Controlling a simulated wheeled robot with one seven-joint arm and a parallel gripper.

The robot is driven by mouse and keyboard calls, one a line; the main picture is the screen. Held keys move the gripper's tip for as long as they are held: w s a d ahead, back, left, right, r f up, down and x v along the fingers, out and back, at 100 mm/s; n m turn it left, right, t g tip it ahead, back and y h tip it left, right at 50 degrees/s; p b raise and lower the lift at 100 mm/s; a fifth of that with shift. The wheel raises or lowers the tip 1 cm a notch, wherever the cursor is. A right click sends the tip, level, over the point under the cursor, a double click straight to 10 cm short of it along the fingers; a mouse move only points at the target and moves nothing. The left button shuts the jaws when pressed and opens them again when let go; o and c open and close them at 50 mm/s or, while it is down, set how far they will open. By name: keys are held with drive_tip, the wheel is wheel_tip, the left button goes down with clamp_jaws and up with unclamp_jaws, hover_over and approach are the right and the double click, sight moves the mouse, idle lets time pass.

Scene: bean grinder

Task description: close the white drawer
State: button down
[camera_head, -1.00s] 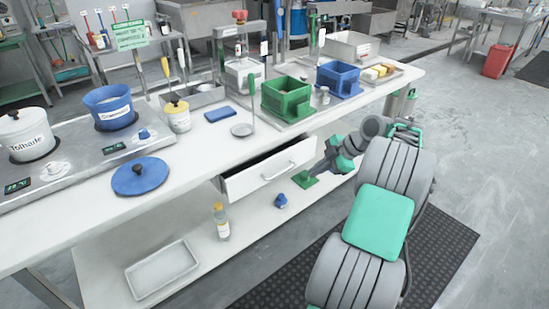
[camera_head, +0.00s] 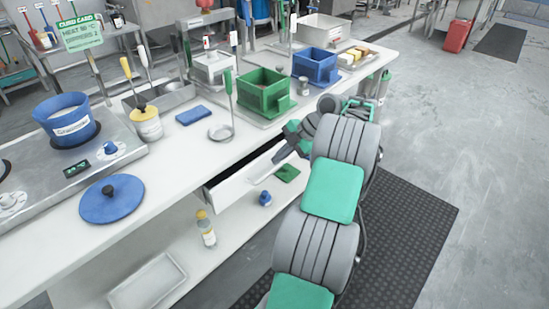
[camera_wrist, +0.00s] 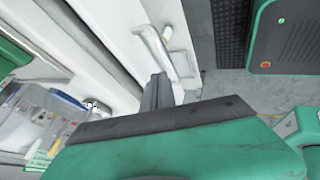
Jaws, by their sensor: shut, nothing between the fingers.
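The white drawer (camera_head: 236,190) under the worktop is pulled partly out, with a dark gap showing above its front. Its pale bar handle (camera_head: 262,174) is on the front face. My gripper (camera_head: 277,160) is at the right part of the drawer front, near the handle's right end. In the wrist view my gripper (camera_wrist: 157,92) is shut and empty, its dark fingertips beside the handle (camera_wrist: 160,50) against the white drawer front (camera_wrist: 110,30). I cannot tell whether the fingers touch the drawer.
The worktop (camera_head: 165,190) above holds a blue lid (camera_head: 112,198), a green bin (camera_head: 263,92) and a blue bin (camera_head: 315,66). The lower shelf holds a bottle (camera_head: 206,228), a small blue object (camera_head: 265,198), a green pad (camera_head: 287,173) and a white tray (camera_head: 148,285). Open floor lies right.

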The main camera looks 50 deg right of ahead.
sight(257, 159)
drive_tip(key=x, duration=0.6)
drive_tip(key=shift+w+a+b, duration=0.1)
drive_tip(key=shift+b, duration=0.3)
drive_tip(key=w, duration=0.5)
drive_tip(key=shift+a+p, duration=0.1)
drive_tip(key=shift+p, duration=0.3)
drive_tip(key=shift+r, duration=0.2)
